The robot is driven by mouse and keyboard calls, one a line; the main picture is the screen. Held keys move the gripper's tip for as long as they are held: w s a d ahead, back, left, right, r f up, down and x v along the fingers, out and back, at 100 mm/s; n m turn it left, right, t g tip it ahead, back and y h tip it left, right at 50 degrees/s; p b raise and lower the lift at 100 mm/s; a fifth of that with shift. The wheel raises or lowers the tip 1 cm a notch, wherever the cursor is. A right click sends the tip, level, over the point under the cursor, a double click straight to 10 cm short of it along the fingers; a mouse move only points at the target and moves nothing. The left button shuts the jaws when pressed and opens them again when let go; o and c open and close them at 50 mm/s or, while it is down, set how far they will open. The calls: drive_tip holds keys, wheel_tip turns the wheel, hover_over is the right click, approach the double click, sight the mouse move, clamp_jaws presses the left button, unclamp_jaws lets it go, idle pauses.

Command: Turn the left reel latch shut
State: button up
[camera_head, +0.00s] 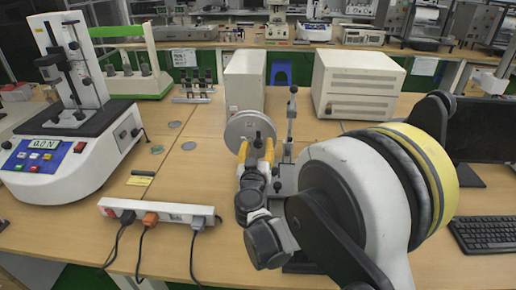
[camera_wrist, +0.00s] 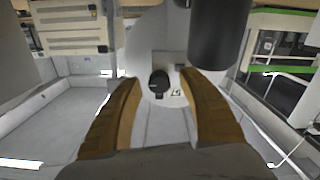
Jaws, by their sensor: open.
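A pale grey round reel disc (camera_head: 237,125) stands upright on the bench near the middle of the head view. At its centre is a small black latch knob (camera_wrist: 158,84), seen in the wrist view on the pale disc face (camera_wrist: 138,62). My gripper (camera_head: 256,151) is open, its two orange-tan fingers pointing at the disc. In the wrist view the fingers of my gripper (camera_wrist: 160,78) stand either side of the knob, with a gap on both sides. Whether the fingertips touch the disc I cannot tell. My wrist and fingers hide the disc's lower right part in the head view.
A metal post (camera_head: 291,118) stands just right of the disc. A white power strip (camera_head: 160,211) with plugs lies front left. A force tester (camera_head: 75,150) stands at the left. White boxes (camera_head: 357,85) stand behind. Bench left of the disc is mostly clear.

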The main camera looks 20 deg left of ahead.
drive_tip(key=shift+w, duration=0.2)
drive_tip(key=shift+c, duration=0.4)
clamp_jaws()
